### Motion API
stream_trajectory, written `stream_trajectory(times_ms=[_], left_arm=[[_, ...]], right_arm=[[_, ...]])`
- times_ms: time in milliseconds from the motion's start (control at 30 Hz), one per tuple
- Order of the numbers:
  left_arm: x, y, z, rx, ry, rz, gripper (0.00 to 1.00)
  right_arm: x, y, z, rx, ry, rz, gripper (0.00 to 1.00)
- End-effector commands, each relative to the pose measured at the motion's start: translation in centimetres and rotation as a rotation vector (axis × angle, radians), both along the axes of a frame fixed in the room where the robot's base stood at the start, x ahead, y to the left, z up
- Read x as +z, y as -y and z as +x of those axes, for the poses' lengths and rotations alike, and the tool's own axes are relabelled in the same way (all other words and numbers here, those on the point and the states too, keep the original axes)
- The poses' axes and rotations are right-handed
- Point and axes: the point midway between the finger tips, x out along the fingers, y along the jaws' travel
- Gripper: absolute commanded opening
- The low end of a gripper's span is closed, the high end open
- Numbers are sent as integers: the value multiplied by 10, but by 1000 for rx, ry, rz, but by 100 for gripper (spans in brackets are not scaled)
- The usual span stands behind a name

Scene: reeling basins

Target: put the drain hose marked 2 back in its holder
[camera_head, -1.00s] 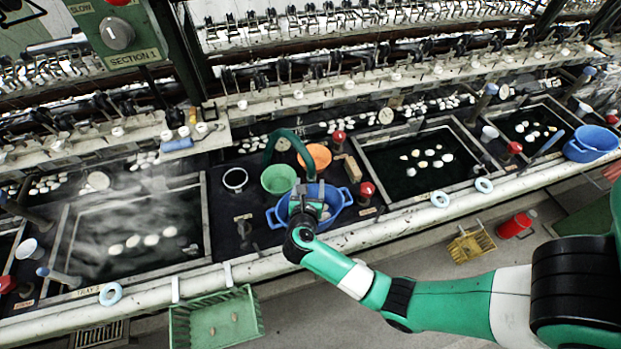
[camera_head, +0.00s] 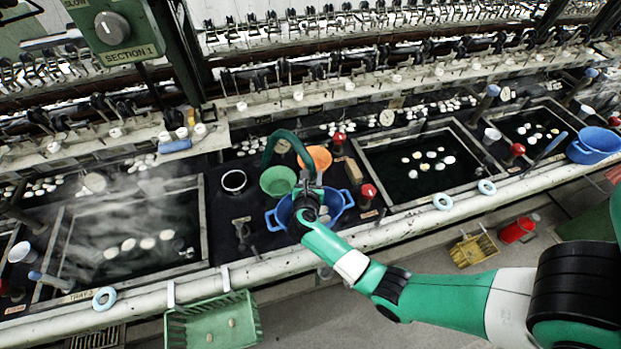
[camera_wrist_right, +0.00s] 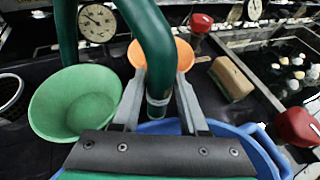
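The dark green drain hose (camera_head: 268,150) arches over the green bowl and comes down toward the blue basin (camera_head: 343,202). In the right wrist view the hose (camera_wrist_right: 152,45) runs down to an open end over the blue basin (camera_wrist_right: 262,150). My right gripper (camera_head: 308,185) is at the hose's hanging end, above the basin. In the wrist view its two fingers (camera_wrist_right: 160,78) lie on either side of the hose, close against it, and look shut on it. No mark 2 is legible on the hose. I cannot make out its holder for certain. My left gripper is not in view.
A green bowl (camera_head: 278,181) and an orange bowl (camera_head: 319,155) stand behind the blue basin. A red knob (camera_head: 367,192) and a tan block (camera_head: 353,170) are to the right. A dark upright fitting (camera_head: 242,228) stands left of the basin. A steaming tray is further left.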

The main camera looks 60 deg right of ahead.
Motion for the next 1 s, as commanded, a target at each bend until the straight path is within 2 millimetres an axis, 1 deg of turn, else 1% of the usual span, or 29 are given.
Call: stream_trajectory(times_ms=[33,167,200,233,667,767,867,1000], left_arm=[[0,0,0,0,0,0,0],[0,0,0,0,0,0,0],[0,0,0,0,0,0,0],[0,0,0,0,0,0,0],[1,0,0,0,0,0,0],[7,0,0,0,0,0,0],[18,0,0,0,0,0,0],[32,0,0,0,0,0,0]], right_arm=[[0,0,0,0,0,0,32],[0,0,0,0,0,0,9],[0,0,0,0,0,0,2],[0,0,0,0,0,0,0],[3,0,0,1,2,-1,0],[14,0,1,0,6,-2,0],[35,0,1,0,7,-1,0],[69,0,1,0,6,-2,0]])
